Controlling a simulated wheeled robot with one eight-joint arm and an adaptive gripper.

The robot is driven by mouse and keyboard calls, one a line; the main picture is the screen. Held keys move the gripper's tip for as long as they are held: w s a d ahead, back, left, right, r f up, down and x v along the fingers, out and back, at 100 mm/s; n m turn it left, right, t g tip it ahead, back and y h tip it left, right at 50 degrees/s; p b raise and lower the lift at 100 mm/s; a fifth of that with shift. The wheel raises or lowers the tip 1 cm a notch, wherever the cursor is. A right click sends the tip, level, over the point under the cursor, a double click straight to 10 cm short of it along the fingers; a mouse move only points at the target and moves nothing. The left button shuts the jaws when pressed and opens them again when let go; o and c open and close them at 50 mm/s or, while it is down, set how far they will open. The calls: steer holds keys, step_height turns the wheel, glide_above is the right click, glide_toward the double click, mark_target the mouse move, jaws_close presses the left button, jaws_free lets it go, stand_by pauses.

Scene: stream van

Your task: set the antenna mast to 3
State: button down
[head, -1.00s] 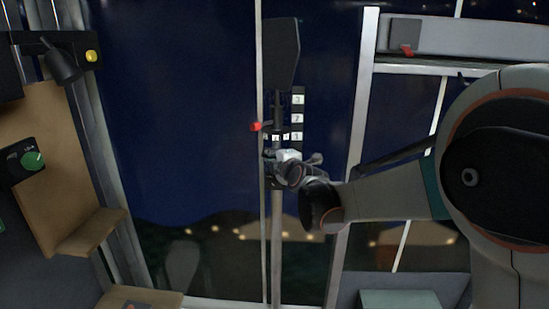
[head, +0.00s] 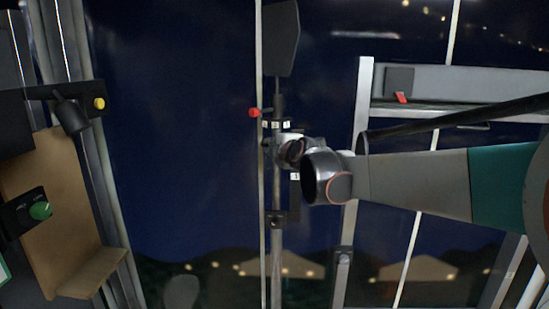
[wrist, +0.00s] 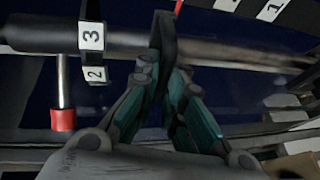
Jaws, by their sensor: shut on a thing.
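The antenna mast (head: 277,205) stands upright in front of the dark window, with a dark panel (head: 281,38) at its top. A collar (head: 275,126) with white number tags and a red-tipped lever (head: 254,113) sit on it. In the wrist view the mast (wrist: 40,32) runs sideways, and the collar (wrist: 92,42) shows 3 and 2. My gripper (wrist: 163,75) is shut on a dark handle (wrist: 164,38) at the mast, below the collar in the head view. A fixed number strip (head: 295,190) shows 1; its upper part is hidden behind my gripper.
A metal frame post (head: 352,200) stands right of the mast. A panel with a red lever (head: 401,97) is at upper right. A brown board (head: 45,200), a green knob (head: 40,210) and a yellow button (head: 99,103) are at left.

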steer(key=shift+r, duration=0.5)
steer(key=c, duration=1.7)
jaws_free()
steer(key=v, duration=1.2)
steer(key=shift+a, duration=0.1)
steer(key=s+d+f+m+g+h+b, duration=0.2)
steer(key=s+d+f+m+b, duration=0.4)
steer(key=s+f+b, duration=0.5)
steer(key=s+d+f+m+g+h+b, duration=0.2)
steer(key=s+d+f+m+b, duration=0.5)
steer(key=f, duration=2.2)
steer(key=s+d+f+m+g+h+b, duration=0.1)
steer(key=s+d+f+m+g+b, duration=0.3)
steer(key=s+f+b, duration=1.1)
steer(key=shift+s+d+f+m+h+b, duration=0.15)
steer(key=shift+d+f+m+b, duration=0.35)
steer(key=shift+f+m, duration=0.3)
steer(key=shift+w+d+f+m+h+b, duration=0.1)
steer(key=shift+d+f+m+b, duration=0.2)
steer(key=shift+f+m+b, duration=0.45)
steer(key=shift+s+d+f+m+h+b, duration=0.15)
steer(key=shift+d+f+m+b, duration=0.3)
steer(key=shift+f+m, duration=0.3)
